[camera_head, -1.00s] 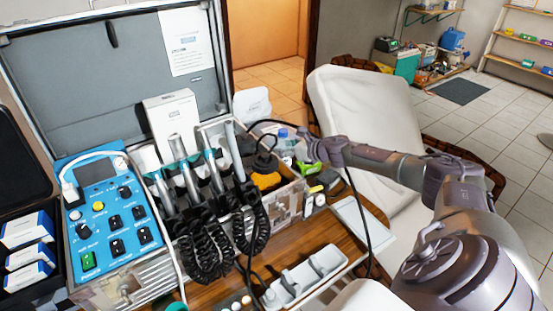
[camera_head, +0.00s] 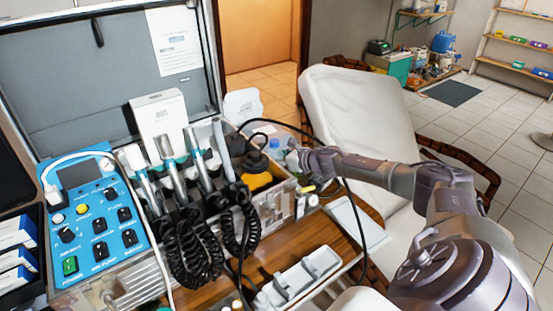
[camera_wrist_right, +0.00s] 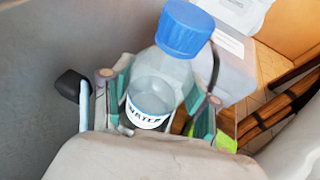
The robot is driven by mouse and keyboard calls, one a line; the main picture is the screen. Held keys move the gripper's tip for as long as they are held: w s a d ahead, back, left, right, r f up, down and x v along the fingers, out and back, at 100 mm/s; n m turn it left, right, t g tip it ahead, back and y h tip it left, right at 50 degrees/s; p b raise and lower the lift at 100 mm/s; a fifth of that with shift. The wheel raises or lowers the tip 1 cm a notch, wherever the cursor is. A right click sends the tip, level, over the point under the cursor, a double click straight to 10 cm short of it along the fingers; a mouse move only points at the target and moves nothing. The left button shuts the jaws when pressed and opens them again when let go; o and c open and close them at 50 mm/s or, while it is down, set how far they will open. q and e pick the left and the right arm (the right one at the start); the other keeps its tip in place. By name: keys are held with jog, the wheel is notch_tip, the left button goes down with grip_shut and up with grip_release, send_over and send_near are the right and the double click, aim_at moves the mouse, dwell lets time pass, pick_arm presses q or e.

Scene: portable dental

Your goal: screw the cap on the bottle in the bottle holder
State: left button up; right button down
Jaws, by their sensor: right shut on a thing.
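A clear bottle (camera_wrist_right: 155,92) with a "WATER" label and a blue cap (camera_wrist_right: 186,30) is between the fingers of my right gripper (camera_wrist_right: 160,88) in the right wrist view. The gripper is shut on the bottle's body. The cap sits at the bottle's mouth; how tightly it is on cannot be told. In the head view the blue cap (camera_head: 274,143) shows small beside my right gripper (camera_head: 292,161), at the right end of the open case. The bottle holder cannot be made out. My left gripper is not in view.
Dental handpieces (camera_head: 168,150) with coiled cords stand left of the bottle, beside a blue control unit (camera_head: 100,225). A black cable (camera_head: 345,195) hangs close to my right arm. A grey tray (camera_head: 300,279) lies on the wooden table in front; a white chair (camera_head: 350,105) stands behind my arm.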

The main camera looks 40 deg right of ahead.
jog(key=shift+c, duration=1.7)
grip_release()
jog(key=shift+f, duration=0.1)
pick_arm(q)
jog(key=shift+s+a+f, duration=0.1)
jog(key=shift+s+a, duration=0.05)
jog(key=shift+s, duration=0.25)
pick_arm(e)
jog(key=shift+o, duration=0.2)
jog(key=shift+r+p, duration=0.35)
jog(key=shift+p, duration=0.05)
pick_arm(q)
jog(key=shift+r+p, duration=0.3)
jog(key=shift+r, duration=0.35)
pick_arm(e)
jog(key=v, duration=1.2)
jog(key=shift+f, duration=0.2)
